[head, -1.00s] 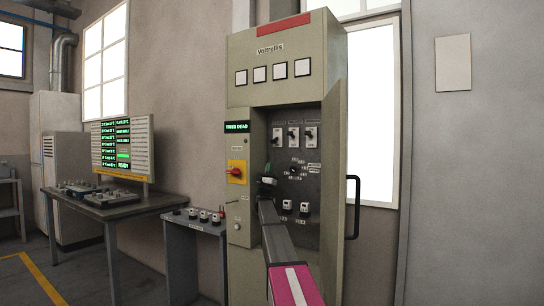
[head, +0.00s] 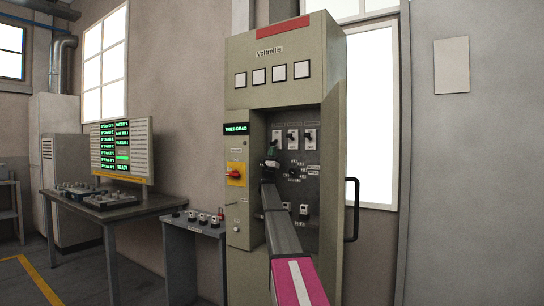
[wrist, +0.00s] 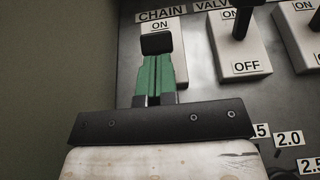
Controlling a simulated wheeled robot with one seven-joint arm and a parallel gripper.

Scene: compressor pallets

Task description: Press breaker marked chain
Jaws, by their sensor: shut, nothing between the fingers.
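The breaker marked CHAIN (wrist: 181,88) is at the upper left of the wrist view, mostly hidden behind my gripper (wrist: 156,58). Its ON label shows just above the fingertips. In the head view my gripper (head: 272,148) is raised in front of the leftmost breaker in the top row. Contact cannot be told.
The VALVE breaker (wrist: 240,50) is close on the right, with another breaker (wrist: 299,35) beyond it. A rotary selector (head: 294,174) and lower switches (head: 304,209) are below. A red rotary handle (head: 235,174) is left, and the cabinet's black door handle (head: 352,208) right.

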